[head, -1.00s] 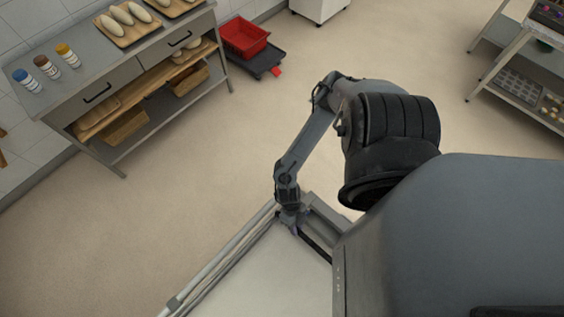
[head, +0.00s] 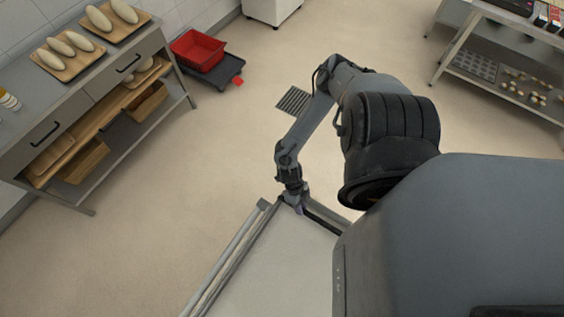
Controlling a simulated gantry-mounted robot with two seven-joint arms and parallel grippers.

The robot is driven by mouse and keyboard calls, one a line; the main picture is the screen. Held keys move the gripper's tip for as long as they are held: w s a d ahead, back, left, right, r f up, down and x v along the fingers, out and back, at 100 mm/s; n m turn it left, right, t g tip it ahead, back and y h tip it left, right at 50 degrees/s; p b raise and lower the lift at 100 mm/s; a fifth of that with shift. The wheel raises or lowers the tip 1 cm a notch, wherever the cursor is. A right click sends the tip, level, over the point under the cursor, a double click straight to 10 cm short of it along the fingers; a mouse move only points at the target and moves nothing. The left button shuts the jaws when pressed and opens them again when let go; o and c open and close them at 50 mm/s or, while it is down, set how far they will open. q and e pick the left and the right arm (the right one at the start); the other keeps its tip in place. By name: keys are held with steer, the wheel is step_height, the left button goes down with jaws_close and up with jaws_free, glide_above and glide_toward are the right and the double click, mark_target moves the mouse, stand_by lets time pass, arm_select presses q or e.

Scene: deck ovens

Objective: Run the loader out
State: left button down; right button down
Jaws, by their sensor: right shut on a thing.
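The loader (head: 265,270) is a pale flat bed with metal side rails, at the bottom centre of the head view. Its dark front bar (head: 327,219) runs along its far end and passes behind my body at the right. My right gripper (head: 298,205) is at the far corner of the loader, shut on the loader's front bar. The fingertips are small and partly hidden by the wrist. My left gripper is out of view.
A grey workbench (head: 95,85) with wooden boards of dough loaves stands at the left. A red crate (head: 198,50) sits on a dark dolly by its end. A floor drain (head: 293,100) lies beyond my arm. Shelving (head: 490,65) stands at the upper right. Open floor lies between.

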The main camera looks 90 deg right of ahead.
steer(key=shift+s+d+f, duration=0.15)
steer(key=shift+d+f, duration=0.05)
steer(key=shift+d, duration=0.15)
steer(key=c, duration=0.9)
jaws_free()
steer(key=shift+r, duration=0.1)
steer(key=shift+a, duration=0.1)
steer(key=v, duration=1)
steer(key=shift+r, duration=0.35)
steer(key=shift+d, duration=0.2)
